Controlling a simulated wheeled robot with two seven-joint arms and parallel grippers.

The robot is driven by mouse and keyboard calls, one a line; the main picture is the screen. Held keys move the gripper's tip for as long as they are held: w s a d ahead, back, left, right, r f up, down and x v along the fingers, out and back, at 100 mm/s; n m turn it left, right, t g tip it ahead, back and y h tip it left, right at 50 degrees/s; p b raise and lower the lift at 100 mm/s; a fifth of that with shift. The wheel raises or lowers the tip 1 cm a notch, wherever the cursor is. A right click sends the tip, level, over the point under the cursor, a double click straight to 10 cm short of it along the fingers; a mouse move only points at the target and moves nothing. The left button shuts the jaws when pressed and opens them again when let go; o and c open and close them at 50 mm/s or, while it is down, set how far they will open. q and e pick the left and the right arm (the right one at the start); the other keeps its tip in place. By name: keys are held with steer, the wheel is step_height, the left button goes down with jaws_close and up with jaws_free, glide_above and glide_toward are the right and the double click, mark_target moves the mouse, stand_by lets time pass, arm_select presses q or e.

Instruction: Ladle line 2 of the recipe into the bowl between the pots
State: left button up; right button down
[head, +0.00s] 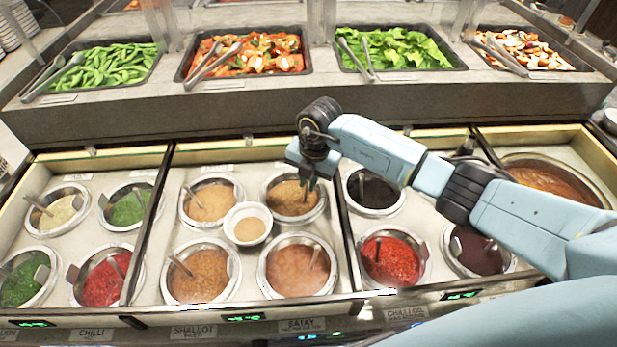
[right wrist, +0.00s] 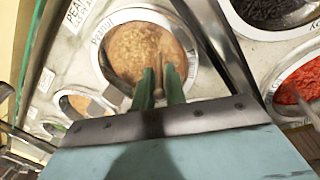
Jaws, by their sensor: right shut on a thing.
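The white bowl (head: 267,219) stands among the pots of the middle section, with light tan sauce in it. My right gripper (head: 309,181) is over the back right pot (head: 291,200) of that section, which holds grainy brown sauce. In the right wrist view this pot (right wrist: 133,50) has a label that reads "Peanut". The green fingertips (right wrist: 161,88) are shut on a thin brown ladle handle (right wrist: 165,72) rising from the sauce. The ladle's bowl end is hidden. My left gripper is not in view. No recipe text is visible.
Other middle pots hold tan sauce (head: 211,203), brown sauce (head: 202,276) and orange-brown sauce (head: 296,270). A dark sauce pot (head: 371,193) and red chilli pot (head: 391,262) stand right of a divider. Vegetable trays (head: 245,54) sit on the raised shelf behind.

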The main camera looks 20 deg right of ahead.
steer(key=shift+f, duration=0.7)
stand_by(0.4)
steer(key=c, duration=1.4)
jaws_free()
steer(key=shift+o, duration=0.6)
steer(key=o, duration=0.6)
steer(key=shift+c, duration=0.2)
step_height(320, 180, up, 9)
steer(key=p, duration=0.7)
